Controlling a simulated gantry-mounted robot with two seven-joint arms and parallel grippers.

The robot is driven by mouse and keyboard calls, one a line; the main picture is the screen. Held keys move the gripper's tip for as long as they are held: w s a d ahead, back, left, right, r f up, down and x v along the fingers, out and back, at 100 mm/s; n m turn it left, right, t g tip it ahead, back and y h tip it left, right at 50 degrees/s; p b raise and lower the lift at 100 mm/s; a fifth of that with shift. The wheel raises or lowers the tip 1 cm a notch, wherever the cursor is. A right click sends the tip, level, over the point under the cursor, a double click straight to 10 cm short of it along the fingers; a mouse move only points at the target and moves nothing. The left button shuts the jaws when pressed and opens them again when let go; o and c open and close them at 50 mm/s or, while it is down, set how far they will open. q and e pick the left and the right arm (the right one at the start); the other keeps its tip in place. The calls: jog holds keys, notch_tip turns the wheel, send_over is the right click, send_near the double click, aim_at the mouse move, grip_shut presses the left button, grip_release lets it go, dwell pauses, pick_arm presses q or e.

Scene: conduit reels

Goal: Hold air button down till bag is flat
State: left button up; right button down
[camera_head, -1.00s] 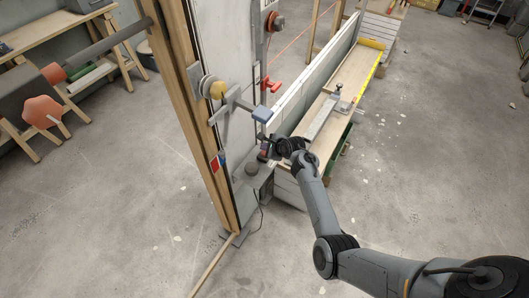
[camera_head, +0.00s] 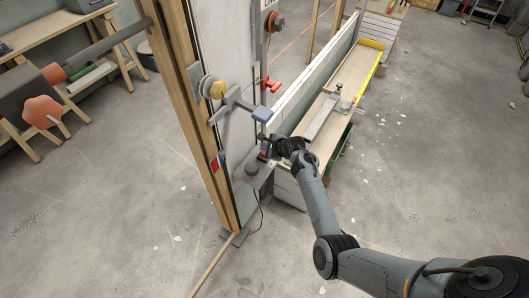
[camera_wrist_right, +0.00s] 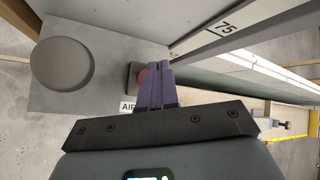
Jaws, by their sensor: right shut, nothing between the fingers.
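In the head view my right gripper (camera_head: 264,149) is at the box, by the lower part of the wooden post. I cannot make out a bag for certain. My left gripper is out of view.
A round grey knob (camera_wrist_right: 62,64) stands on the box left of the button; it also shows in the head view (camera_head: 252,169). A blue-ended lever (camera_head: 262,113) and a red valve handle (camera_head: 271,86) are above. A long bench (camera_head: 350,75) runs behind right.

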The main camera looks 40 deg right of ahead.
aim_at(264, 153)
jog(key=shift+f, duration=0.4)
jog(key=shift+f, duration=0.15)
dwell(0.5)
jog(key=shift+f, duration=0.45)
dwell(0.3)
dwell(0.7)
dwell(0.8)
dwell(0.6)
dwell(0.8)
dwell(0.6)
